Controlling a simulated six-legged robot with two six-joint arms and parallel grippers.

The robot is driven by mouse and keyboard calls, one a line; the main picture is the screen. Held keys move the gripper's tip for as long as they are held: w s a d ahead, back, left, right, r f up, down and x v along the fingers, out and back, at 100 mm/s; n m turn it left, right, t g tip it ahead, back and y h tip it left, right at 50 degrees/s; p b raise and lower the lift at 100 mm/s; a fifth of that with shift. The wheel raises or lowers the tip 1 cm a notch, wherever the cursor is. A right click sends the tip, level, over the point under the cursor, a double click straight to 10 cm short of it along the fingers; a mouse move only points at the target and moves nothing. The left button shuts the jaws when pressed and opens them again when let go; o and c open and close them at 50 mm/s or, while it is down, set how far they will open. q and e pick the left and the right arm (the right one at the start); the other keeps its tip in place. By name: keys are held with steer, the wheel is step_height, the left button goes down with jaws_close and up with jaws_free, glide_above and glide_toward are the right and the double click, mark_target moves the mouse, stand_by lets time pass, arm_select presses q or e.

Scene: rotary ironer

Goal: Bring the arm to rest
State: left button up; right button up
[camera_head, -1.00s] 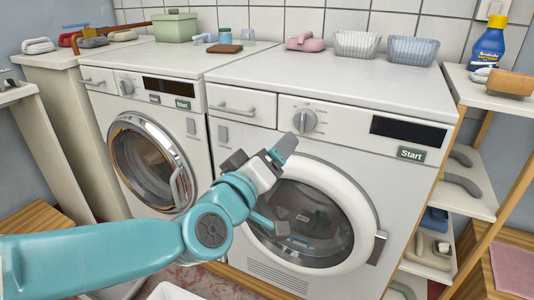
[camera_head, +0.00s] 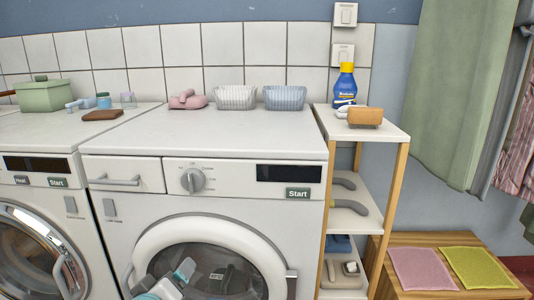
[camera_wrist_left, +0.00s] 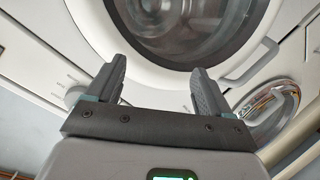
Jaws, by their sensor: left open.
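My left gripper (camera_head: 164,279) shows at the bottom edge of the head view, in front of the round door (camera_head: 215,258) of the right-hand white washing machine (camera_head: 125,209). Only its end shows there; the rest of the arm is out of frame. In the left wrist view my left gripper (camera_wrist_left: 158,88) has its two dark fingers wide apart with nothing between them. The machine's door (camera_wrist_left: 185,35) lies beyond the fingertips. A gap to the door cannot be judged exactly. My right gripper is in neither view.
A second washer (camera_head: 35,222) stands at the left. The machine top (camera_head: 215,140) holds a pink item (camera_head: 188,99) and two baskets (camera_head: 236,98). A shelf (camera_head: 390,133) with a blue bottle (camera_head: 345,85) stands right. A wooden bench (camera_head: 400,240) carries pink and yellow cloths.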

arm_select(q)
steer(key=s+d+f+m+g+h, duration=0.1)
steer(key=s+f+g, duration=0.3)
steer(key=f, duration=1)
steer(key=s+d+f+m+g, duration=0.1)
steer(key=s+f+g, duration=0.25)
steer(key=f, duration=0.95)
steer(key=s+d+f+m+g+h, duration=0.25)
steer(key=s+f, duration=0.35)
steer(key=s, duration=0.3)
steer(key=s+d+f+m+g+h, duration=0.1)
steer(key=s+d+f+m+g, duration=0.1)
steer(key=s+d+f+g, duration=0.45)
step_height(320, 180, up, 31)
steer(key=s+a+t+p, duration=0.1)
steer(key=a+t+p, duration=0.1)
steer(key=p, duration=2.7)
steer(key=shift+s+t+p, duration=0.3)
steer(key=shift+t, duration=0.15)
steer(key=shift+w+f, duration=0.1)
steer(key=shift+f, duration=0.05)
